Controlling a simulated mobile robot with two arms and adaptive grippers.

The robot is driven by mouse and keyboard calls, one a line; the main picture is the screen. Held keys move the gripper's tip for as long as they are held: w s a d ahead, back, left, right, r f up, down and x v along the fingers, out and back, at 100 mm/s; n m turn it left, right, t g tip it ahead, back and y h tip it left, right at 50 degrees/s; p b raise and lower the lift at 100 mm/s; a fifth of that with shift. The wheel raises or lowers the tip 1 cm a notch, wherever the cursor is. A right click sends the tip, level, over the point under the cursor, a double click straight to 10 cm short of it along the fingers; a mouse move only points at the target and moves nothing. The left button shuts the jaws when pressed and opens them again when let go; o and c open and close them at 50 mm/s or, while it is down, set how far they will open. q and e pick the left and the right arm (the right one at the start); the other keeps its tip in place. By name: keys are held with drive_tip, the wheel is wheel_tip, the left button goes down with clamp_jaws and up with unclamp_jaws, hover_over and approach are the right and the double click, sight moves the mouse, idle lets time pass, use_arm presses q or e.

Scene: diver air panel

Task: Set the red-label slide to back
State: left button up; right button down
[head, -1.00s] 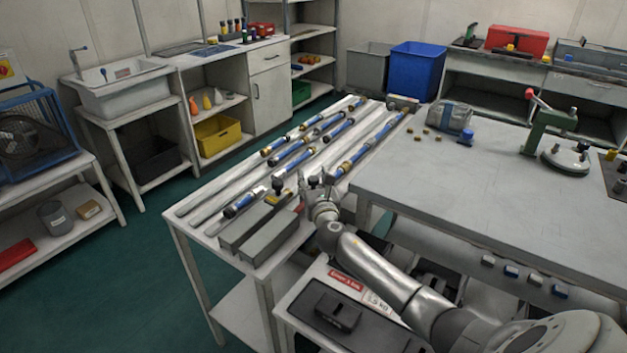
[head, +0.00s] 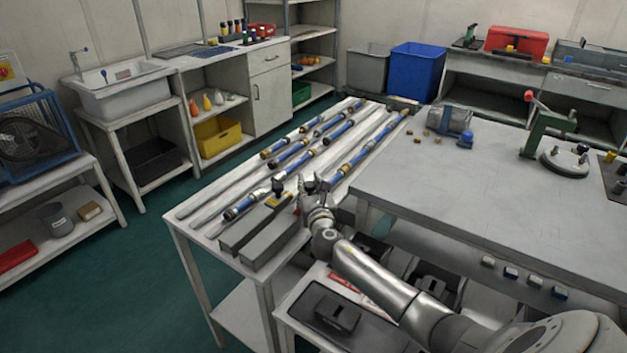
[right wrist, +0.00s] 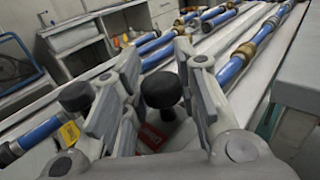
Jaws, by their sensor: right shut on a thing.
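The red-label slide (head: 272,243) is the right one of two long grey housings at the near end of the light table. Its red label (right wrist: 151,137) shows low between my fingers in the right wrist view. Its black round knob (right wrist: 160,88) stands upright between the fingers. My right gripper (head: 313,184) is shut on this knob; in the head view the gripper hides it. The neighbouring yellow-label slide (head: 246,224) has its own black knob (right wrist: 75,96), just left of my left finger. My left gripper is not in view.
Several blue tubes with brass fittings (head: 355,163) lie in rows beyond the housings. A larger grey table (head: 460,195) stands close on the right, near my right arm. A black box (head: 325,309) sits on a lower surface in front.

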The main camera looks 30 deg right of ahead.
drive_tip(key=a, duration=0.1)
drive_tip(key=s+a+p, duration=0.1)
drive_tip(key=a, duration=0.1)
drive_tip(key=shift+s+a+r, duration=0.1)
drive_tip(key=shift+s+a, duration=0.05)
drive_tip(key=shift+s, duration=0.05)
drive_tip(key=shift+s+a, duration=0.1)
drive_tip(key=shift+a, duration=0.2)
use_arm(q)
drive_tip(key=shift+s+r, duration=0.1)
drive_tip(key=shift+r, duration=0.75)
use_arm(e)
drive_tip(key=shift+f, duration=0.3)
drive_tip(key=c, duration=1.5)
unclamp_jaws()
drive_tip(key=o, duration=0.4)
drive_tip(key=shift+a+r, duration=0.1)
drive_tip(key=shift+r, duration=0.1)
drive_tip(key=shift+c, duration=0.2)
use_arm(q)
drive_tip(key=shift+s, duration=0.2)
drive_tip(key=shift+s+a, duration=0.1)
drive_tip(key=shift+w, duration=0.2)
use_arm(e)
drive_tip(key=v, duration=1.2)
drive_tip(key=shift+f, duration=0.1)
